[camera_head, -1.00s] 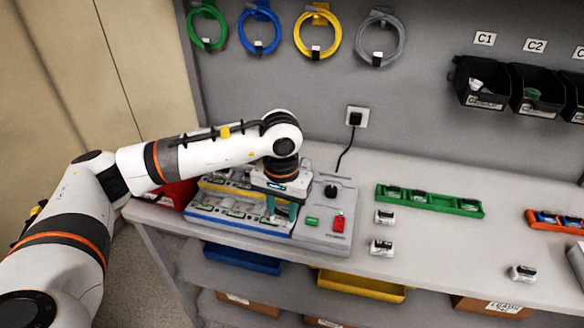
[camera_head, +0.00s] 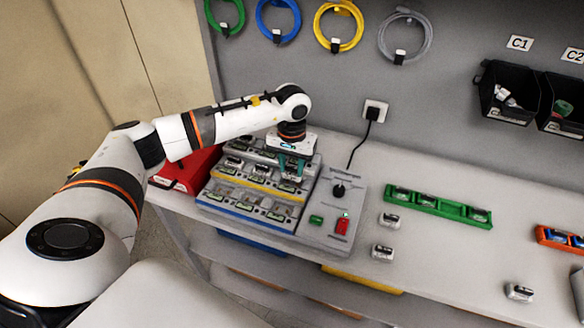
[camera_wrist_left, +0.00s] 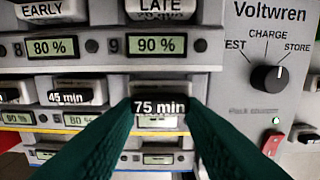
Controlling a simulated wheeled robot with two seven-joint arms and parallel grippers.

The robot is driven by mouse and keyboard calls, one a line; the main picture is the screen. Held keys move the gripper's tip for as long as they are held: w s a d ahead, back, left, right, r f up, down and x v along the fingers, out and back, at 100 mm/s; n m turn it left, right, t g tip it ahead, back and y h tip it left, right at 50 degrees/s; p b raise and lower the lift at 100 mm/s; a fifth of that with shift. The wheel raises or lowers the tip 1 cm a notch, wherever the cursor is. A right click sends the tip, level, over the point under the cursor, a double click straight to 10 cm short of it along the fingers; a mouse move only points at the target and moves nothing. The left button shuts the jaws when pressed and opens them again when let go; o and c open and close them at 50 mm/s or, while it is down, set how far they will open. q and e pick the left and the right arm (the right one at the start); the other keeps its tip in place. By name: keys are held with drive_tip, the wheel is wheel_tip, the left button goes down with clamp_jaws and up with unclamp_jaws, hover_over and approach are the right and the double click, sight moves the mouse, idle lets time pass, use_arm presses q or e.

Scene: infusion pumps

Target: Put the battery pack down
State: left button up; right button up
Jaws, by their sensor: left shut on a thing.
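The battery pack, labelled "75 min" (camera_wrist_left: 160,106), sits between the green fingers of my left gripper (camera_head: 291,168), which is shut on it. The gripper is over the upper right of the stepped charger (camera_head: 247,206). In the left wrist view the pack is in front of the charger face, below the bay marked 9, whose display reads 90 % (camera_wrist_left: 156,45). Whether the pack touches a bay is hidden. Another pack labelled "45 min" (camera_wrist_left: 68,97) sits to its left. My right gripper is out of view.
The charger's control panel, with a dark knob (camera_head: 339,190) and red switch (camera_head: 342,226), is right of the gripper. A red bin (camera_head: 186,170) stands to the left. Loose packs (camera_head: 382,252) and a green tray (camera_head: 438,206) lie on the table to the right.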

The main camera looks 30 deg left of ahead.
use_arm(q)
wheel_tip(320, 180, down, 2)
drive_tip(key=shift+f+p, duration=0.1)
drive_tip(key=shift+p, duration=0.25)
drive_tip(key=shift+f, duration=0.1)
drive_tip(key=shift+f+b, duration=0.15)
drive_tip(key=shift+b, duration=0.2)
drive_tip(key=o, duration=1)
drive_tip(key=shift+o, duration=0.2)
